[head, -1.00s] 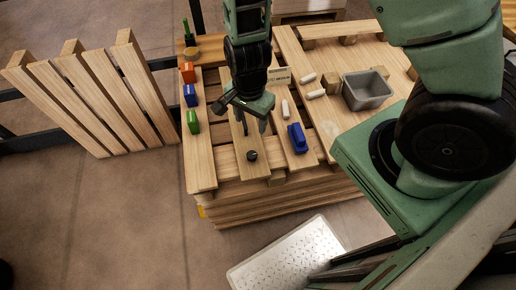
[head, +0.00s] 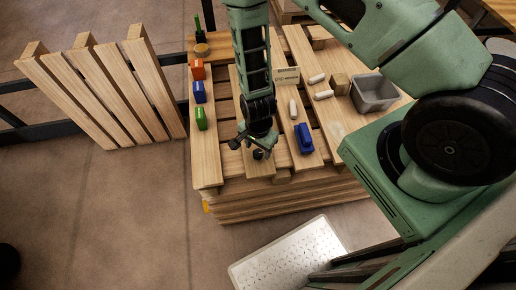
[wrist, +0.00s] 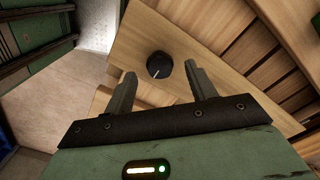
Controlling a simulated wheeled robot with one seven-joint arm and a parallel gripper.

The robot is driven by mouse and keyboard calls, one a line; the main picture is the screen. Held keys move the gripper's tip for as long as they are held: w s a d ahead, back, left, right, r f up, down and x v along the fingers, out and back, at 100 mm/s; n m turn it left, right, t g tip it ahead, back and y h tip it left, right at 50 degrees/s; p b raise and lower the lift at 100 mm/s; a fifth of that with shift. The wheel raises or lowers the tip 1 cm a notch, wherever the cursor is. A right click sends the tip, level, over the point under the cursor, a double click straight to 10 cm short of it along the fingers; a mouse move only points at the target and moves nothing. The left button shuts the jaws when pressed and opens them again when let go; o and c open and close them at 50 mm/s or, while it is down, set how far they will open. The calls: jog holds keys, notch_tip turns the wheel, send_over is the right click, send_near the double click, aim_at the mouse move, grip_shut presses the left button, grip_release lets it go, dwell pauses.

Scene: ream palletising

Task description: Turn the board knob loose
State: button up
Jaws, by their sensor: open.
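The board knob (wrist: 159,65) is a round black knob with a white pointer line, set on a wooden board (wrist: 190,40). In the head view the knob (head: 258,155) shows near the front end of the board, partly behind my gripper. My gripper (wrist: 157,78) is open, with its two fingers apart and the knob between and just beyond the tips in the wrist view. In the head view my gripper (head: 256,146) is right over the knob. I cannot tell whether the fingers reach down around it.
A blue object (head: 303,139), white cylinders (head: 294,108), a small sign (head: 288,75) and a grey bin (head: 374,93) stand to the right. A slatted pallet (head: 105,90) leans at left.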

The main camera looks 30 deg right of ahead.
jog(key=shift+f, duration=1.05)
jog(key=c, duration=1)
